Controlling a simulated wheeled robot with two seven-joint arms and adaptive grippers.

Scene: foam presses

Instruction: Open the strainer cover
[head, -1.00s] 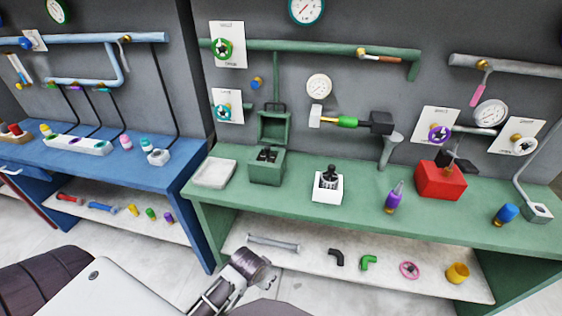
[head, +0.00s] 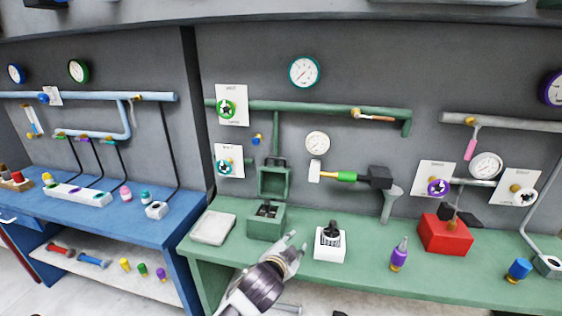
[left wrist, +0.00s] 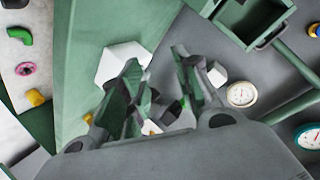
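A green box (head: 266,223) with dark parts inside its open top stands on the green bench. A square green panel with a raised rim, apparently the strainer cover (head: 274,181), stands upright behind it, with a dark handle on its top edge. A rimmed green part of this assembly shows at the upper right of the left wrist view (left wrist: 254,20). My left gripper (head: 297,250) is low over the bench's front, right of and nearer than the box. Its fingers are spread and empty in the left wrist view (left wrist: 157,65). My right gripper is not visible.
A white block with a dark fitting (head: 330,243) stands just right of my left gripper. A pale tray (head: 214,228) lies left of the box. A hammer (head: 350,176) shows by the wall, right of the cover. A red box (head: 446,236) is farther right.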

